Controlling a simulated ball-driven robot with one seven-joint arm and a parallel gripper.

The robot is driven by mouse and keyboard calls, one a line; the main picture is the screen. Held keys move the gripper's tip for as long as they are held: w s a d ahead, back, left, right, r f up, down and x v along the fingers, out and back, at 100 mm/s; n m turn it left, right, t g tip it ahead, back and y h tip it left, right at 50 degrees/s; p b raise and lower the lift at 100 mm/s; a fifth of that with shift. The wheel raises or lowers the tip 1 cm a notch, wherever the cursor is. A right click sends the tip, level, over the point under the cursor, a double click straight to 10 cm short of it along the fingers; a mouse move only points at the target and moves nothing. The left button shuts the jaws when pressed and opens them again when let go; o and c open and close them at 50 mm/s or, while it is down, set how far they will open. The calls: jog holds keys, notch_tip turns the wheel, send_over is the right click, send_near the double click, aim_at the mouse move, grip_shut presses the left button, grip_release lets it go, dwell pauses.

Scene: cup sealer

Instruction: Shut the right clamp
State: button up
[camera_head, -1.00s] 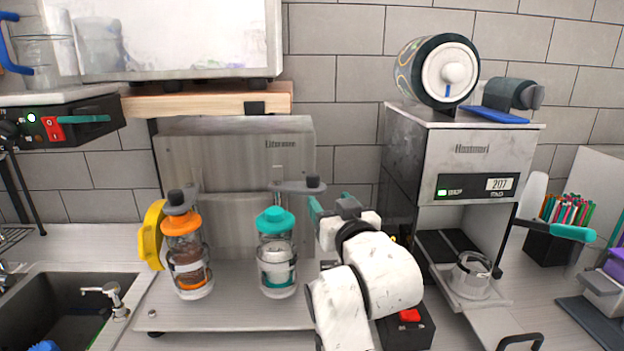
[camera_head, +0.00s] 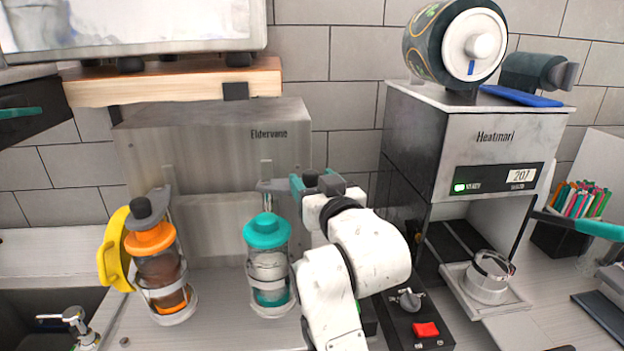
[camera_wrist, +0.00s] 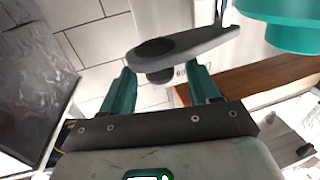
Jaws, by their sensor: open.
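The right clamp (camera_head: 275,185) is a grey lever behind the teal-lidded jar (camera_head: 268,265). It points right, off the teal lid, and its black knob (camera_head: 311,178) is at my gripper (camera_head: 313,185). In the wrist view the lever (camera_wrist: 195,42) and its knob (camera_wrist: 156,48) lie just beyond my open teal fingers (camera_wrist: 163,75), with the knob end between their lines. I cannot tell whether they touch. The left clamp (camera_head: 160,197) sits over the orange-lidded jar (camera_head: 165,275). My arm hides part of the gripper.
A wooden shelf (camera_head: 180,85) hangs above the steel back plate (camera_head: 215,150). A sealing machine (camera_head: 475,150) with a metal cup (camera_head: 488,280) stands right. A black box with a red switch (camera_head: 426,330) is close to my arm. A yellow handle (camera_head: 113,250) is left of the orange-lidded jar.

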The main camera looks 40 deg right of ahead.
grip_shut()
dwell(0.5)
